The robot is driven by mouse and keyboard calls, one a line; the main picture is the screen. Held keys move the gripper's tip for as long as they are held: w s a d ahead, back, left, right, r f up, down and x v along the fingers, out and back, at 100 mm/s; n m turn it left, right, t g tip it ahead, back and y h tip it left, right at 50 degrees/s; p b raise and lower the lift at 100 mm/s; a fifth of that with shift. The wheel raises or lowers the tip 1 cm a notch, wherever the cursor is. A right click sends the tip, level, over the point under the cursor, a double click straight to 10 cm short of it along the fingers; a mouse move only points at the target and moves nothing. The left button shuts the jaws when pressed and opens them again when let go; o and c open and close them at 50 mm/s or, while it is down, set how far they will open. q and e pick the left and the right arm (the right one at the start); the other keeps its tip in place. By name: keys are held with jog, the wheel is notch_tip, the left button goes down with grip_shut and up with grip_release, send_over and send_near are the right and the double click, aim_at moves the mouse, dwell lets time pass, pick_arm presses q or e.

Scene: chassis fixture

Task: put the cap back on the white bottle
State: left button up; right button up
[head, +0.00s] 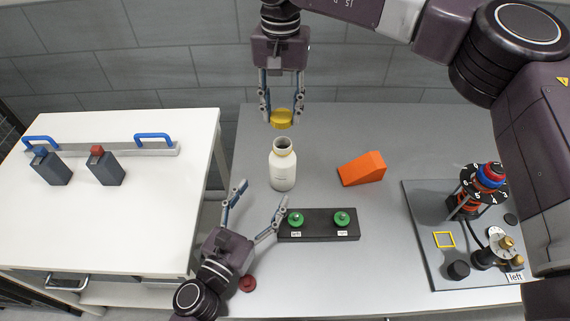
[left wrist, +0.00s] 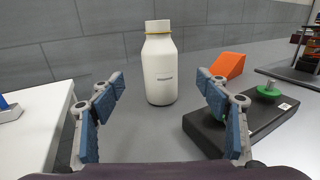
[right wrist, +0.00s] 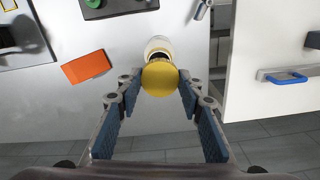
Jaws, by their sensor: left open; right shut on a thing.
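The white bottle (head: 283,168) stands upright and open on the grey table, its dark mouth showing in the head view. It also shows in the left wrist view (left wrist: 160,72), ahead of and between the fingers. My right gripper (head: 281,112) is shut on the yellow cap (head: 281,119) and holds it above the bottle's mouth, apart from it. In the right wrist view the cap (right wrist: 160,78) sits between the fingertips and hides part of the bottle (right wrist: 158,45). My left gripper (head: 258,203) is open and empty, in front of the bottle and apart from it.
An orange wedge (head: 362,169) lies right of the bottle. A dark block with green knobs (head: 318,224) is close to my left gripper. A board with a dial and plugs (head: 420,215) is at the right. A white cabinet (head: 120,215) stands left, across a gap.

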aim_at(283, 160)
pick_arm(q)
jog(key=shift+s+a, duration=0.1)
jog(key=shift+s, duration=0.05)
pick_arm(e)
jog(key=shift+s+r, duration=0.1)
jog(key=shift+s, duration=0.1)
pick_arm(q)
jog(key=shift+w, duration=0.4)
pick_arm(e)
jog(key=shift+w, duration=0.25)
pick_arm(q)
jog(key=x, duration=1.2)
jog(key=shift+s, duration=0.1)
pick_arm(e)
jog(key=shift+d, duration=0.1)
pick_arm(q)
jog(key=shift+c, duration=0.3)
jog(key=c, duration=1.7)
pick_arm(e)
jog(key=shift+f, duration=2.65)
